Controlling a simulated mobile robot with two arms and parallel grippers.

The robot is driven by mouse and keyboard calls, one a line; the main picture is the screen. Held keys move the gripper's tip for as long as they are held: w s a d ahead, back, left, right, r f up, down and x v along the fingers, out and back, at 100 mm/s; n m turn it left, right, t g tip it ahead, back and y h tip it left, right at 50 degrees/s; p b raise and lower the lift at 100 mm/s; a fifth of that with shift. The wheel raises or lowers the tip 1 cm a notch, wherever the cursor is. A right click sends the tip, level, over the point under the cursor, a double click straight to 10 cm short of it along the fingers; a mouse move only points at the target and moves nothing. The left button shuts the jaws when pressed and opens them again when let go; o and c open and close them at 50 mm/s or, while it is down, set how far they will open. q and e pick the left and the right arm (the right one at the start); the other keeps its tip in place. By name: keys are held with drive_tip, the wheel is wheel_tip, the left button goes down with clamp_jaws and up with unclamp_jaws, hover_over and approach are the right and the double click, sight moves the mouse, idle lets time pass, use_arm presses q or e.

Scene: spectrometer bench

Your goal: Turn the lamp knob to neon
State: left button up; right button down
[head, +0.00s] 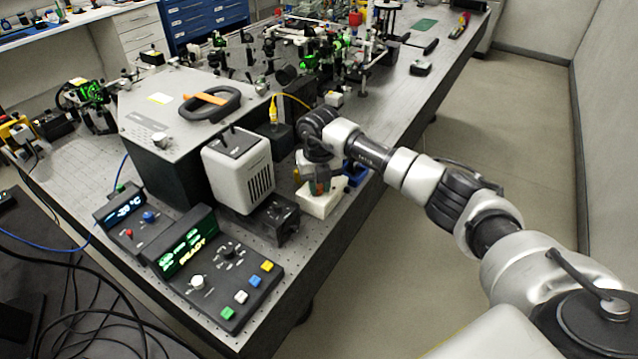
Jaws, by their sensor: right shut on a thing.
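The control box (220,280) stands at the near end of the bench, its green display lit with "READY". On its sloped face are a black knob (229,252) ringed by small marks and a pale knob (198,283). The marks are too small to read, so I cannot tell which is the lamp knob or where it points. My right gripper (318,186) points down over a white block (321,204), well right of the control box. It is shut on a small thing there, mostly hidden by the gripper. Orange and green bits show beside the fingers. My left gripper is out of view.
A pale lamp-like housing (238,168) with a vented side stands between the control box and my right gripper. A large grey box (165,110) with a black handle is behind it. Coloured buttons (241,297) line the control box's front. Optics crowd the far bench.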

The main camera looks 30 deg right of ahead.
sight(319, 186)
drive_tip(key=shift+m, duration=0.3)
drive_tip(key=m, duration=0.4)
drive_tip(key=shift+m+p, duration=0.45)
drive_tip(key=shift+m, duration=2.05)
drive_tip(key=c, duration=1)
unclamp_jaws()
wheel_tip(319, 186, up, 11)
drive_tip(key=shift+f+b, duration=0.1)
drive_tip(key=shift+b, duration=1.15)
